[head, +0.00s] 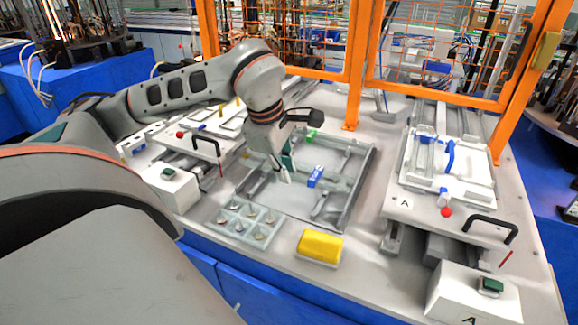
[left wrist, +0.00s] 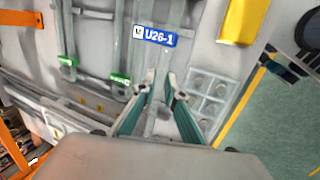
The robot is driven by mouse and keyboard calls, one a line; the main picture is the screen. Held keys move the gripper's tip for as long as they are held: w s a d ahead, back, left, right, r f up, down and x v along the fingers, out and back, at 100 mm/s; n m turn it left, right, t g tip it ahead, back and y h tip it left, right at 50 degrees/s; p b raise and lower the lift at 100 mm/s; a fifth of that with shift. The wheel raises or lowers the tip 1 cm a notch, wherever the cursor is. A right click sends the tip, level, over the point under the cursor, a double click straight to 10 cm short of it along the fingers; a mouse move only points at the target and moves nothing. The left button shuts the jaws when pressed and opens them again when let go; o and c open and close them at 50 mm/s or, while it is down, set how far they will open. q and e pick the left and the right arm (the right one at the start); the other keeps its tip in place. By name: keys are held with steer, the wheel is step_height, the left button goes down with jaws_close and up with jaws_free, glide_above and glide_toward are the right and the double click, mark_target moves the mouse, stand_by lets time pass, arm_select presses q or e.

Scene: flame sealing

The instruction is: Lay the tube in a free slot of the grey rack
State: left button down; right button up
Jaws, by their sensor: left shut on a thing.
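My left gripper (head: 285,174) hangs over the metal frame area in the middle of the bench, fingers pointing down. In the left wrist view its fingers (left wrist: 167,84) are closed on a slim pale tube (left wrist: 161,106), seen small and blurred between them. The tube cannot be made out in the head view. A light grey rack (head: 233,231) with square slots lies on the bench, nearer than the gripper. Small round pieces show in several of its slots. In the left wrist view the rack (left wrist: 222,92) is right of the fingers, apart from them. My right gripper is not in view.
A yellow block (head: 320,246) lies right of the rack. A blue label block (head: 315,177) marked U26-1 sits beside the gripper on a metal frame (head: 352,180). White fixtures with black handles (head: 492,230) stand at both sides. An orange fence (head: 357,70) closes the back.

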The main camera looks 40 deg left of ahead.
mark_target(289, 203)
arm_select(q)
steer(key=shift+f+b, duration=0.75)
steer(key=shift+b, duration=0.05)
steer(key=shift+f+b, duration=0.85)
steer(key=shift+b, duration=0.05)
steer(key=shift+f+b, duration=1)
steer(key=shift+b, duration=0.05)
steer(key=shift+f+b, duration=0.55)
steer(key=shift+f, duration=0.5)
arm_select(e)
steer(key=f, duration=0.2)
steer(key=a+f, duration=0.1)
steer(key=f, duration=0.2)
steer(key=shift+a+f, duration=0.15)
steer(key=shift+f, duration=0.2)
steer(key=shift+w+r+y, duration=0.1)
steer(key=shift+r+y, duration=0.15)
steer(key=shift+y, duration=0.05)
arm_select(q)
steer(key=shift+f, duration=0.15)
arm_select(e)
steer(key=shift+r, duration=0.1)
